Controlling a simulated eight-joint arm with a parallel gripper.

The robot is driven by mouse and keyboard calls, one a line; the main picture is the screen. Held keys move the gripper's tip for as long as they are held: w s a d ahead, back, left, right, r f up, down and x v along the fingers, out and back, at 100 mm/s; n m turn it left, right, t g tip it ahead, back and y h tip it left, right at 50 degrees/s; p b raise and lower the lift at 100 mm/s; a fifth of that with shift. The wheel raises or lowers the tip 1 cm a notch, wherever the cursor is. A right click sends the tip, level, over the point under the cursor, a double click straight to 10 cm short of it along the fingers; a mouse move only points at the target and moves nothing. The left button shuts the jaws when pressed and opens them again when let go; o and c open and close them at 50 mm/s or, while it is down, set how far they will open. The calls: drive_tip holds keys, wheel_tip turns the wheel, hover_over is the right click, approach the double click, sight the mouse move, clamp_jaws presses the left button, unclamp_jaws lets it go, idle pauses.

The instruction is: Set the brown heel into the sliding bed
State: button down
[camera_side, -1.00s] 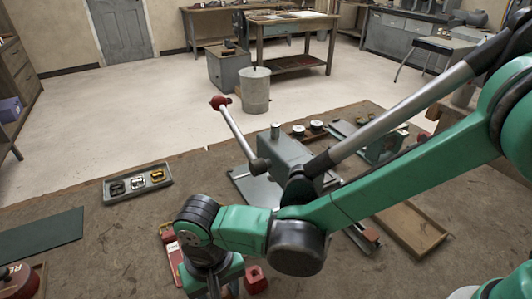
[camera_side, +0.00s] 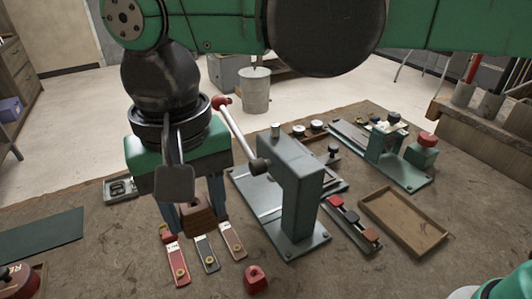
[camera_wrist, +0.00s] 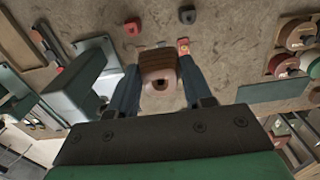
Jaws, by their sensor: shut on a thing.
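My gripper (camera_side: 196,212) is shut on the brown heel (camera_side: 203,217), which sits between its two blue-grey fingers. The heel also shows in the wrist view (camera_wrist: 158,70), with a dark hole in the face toward the camera. In the side view the heel appears just behind the row of red and grey tagged strips (camera_side: 207,254), left of the green press (camera_side: 298,185). A flat grey plate (camera_side: 245,190) lies at the foot of the press on its left; it may be the sliding bed, but I cannot tell for sure.
The press has a long lever with a red knob (camera_side: 221,103). A red block (camera_side: 256,280) lies in front. A rack of small blocks (camera_side: 352,222) and an empty wooden tray (camera_side: 405,222) are to the right. A second green machine (camera_side: 380,150) stands behind them. My arm partly hides a grey tray.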

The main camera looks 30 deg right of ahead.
sight(198, 196)
drive_tip(key=r, duration=0.6)
drive_tip(key=shift+w+d, duration=0.3)
drive_tip(key=shift+w, duration=0.05)
drive_tip(key=w+d+m, duration=0.4)
drive_tip(key=d+m, duration=0.2)
drive_tip(key=d, duration=0.3)
drive_tip(key=w+d+m, duration=0.4)
drive_tip(key=d+m, duration=0.2)
drive_tip(key=d, duration=0.4)
drive_tip(key=w+d+m, duration=0.4)
drive_tip(key=d+m, duration=0.2)
drive_tip(key=d, duration=0.3)
drive_tip(key=shift+w+f, duration=0.2)
drive_tip(key=shift+f, duration=8.25)
drive_tip(key=shift+a+f, duration=0.1)
drive_tip(key=shift+f, duration=2.3)
drive_tip(key=shift+f, duration=0.45)
